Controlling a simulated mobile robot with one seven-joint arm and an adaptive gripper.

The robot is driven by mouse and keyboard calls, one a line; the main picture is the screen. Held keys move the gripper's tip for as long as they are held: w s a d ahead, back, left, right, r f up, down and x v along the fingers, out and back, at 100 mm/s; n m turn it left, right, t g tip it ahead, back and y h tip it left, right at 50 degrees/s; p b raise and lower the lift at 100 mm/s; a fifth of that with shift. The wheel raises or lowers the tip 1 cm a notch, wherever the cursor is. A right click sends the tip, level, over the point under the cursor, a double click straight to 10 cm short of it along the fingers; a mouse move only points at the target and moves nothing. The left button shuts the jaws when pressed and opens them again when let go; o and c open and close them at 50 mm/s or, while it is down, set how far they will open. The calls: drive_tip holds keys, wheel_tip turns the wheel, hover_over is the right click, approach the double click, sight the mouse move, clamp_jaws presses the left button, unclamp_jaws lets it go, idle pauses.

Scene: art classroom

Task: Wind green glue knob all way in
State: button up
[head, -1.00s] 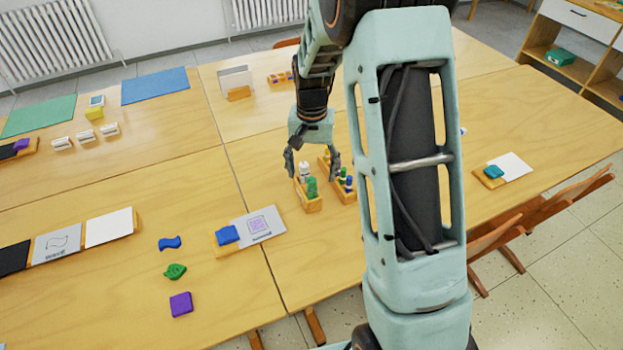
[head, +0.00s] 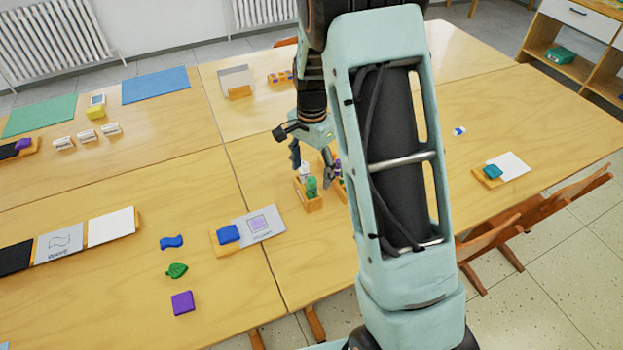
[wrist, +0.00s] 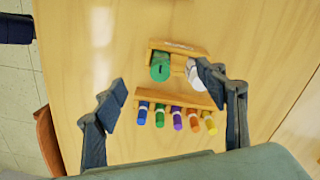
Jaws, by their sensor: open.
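The green glue stick (head: 311,187) stands in a small wooden holder (head: 313,204) on the table, next to a white stick (head: 304,170). In the wrist view the green glue knob (wrist: 160,67) is seen from above, with the white one (wrist: 194,74) to its right, partly hidden by a finger. My gripper (head: 311,176) is open above the holder. In the wrist view its fingers (wrist: 163,88) stand apart, the left one clear of the holder and the right one close to or over the white stick. Nothing is held. I cannot tell how far in the knob is.
A wooden rack (wrist: 205,101) of several coloured markers lies beside the glue holder. A card stand with a blue block (head: 228,234) is nearby on the left. Loose blue, green and purple pieces lie further left. The table right of my arm is mostly clear.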

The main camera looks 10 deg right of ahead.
drive_tip(key=shift+f+b, duration=0.7)
drive_tip(key=shift+f, duration=0.45)
drive_tip(key=shift+c, duration=0.3)
drive_tip(key=c, duration=1.5)
drive_tip(key=n+b, duration=0.1)
drive_tip(key=n, duration=0.4)
drive_tip(key=shift+n, duration=0.4)
drive_tip(key=n, duration=0.5)
drive_tip(key=shift+n, duration=0.3)
drive_tip(key=o, duration=1.6)
drive_tip(key=shift+c, duration=0.2)
